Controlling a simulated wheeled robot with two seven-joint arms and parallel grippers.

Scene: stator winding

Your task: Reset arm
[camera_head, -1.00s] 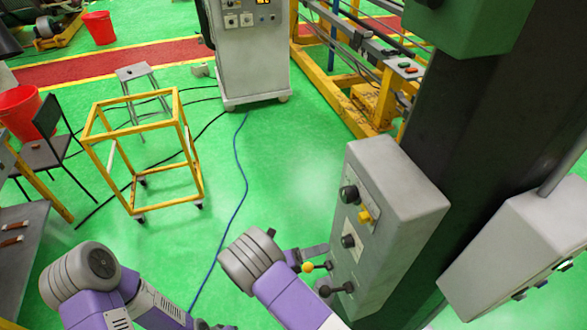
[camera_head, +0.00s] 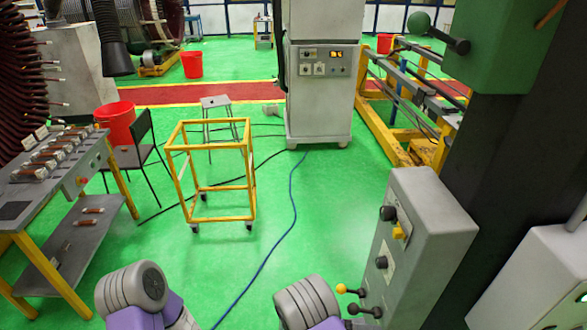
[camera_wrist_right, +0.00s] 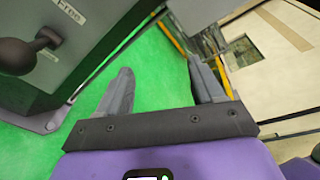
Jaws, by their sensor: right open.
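My right gripper (camera_wrist_right: 160,88) is open and empty in the right wrist view, its two grey fingers apart with green floor between them. A grey control box with a dark round knob (camera_wrist_right: 40,48) is close by on the left of that view. In the head view, only grey and purple links of my two arms show at the bottom edge. Both grippers are out of the head view. The grey control box (camera_head: 432,240), with dark knobs, a yellow switch and a yellow-tipped lever (camera_head: 341,288), stands just right of my right arm.
A yellow wheeled frame (camera_head: 250,170) stands mid-floor, with a stool (camera_head: 215,102) behind it. A workbench (camera_head: 20,205) with several handled parts is at left, near a chair (camera_head: 145,150) and a red bucket (camera_head: 115,122). A grey cabinet (camera_head: 320,105) stands behind. Green floor in front is open.

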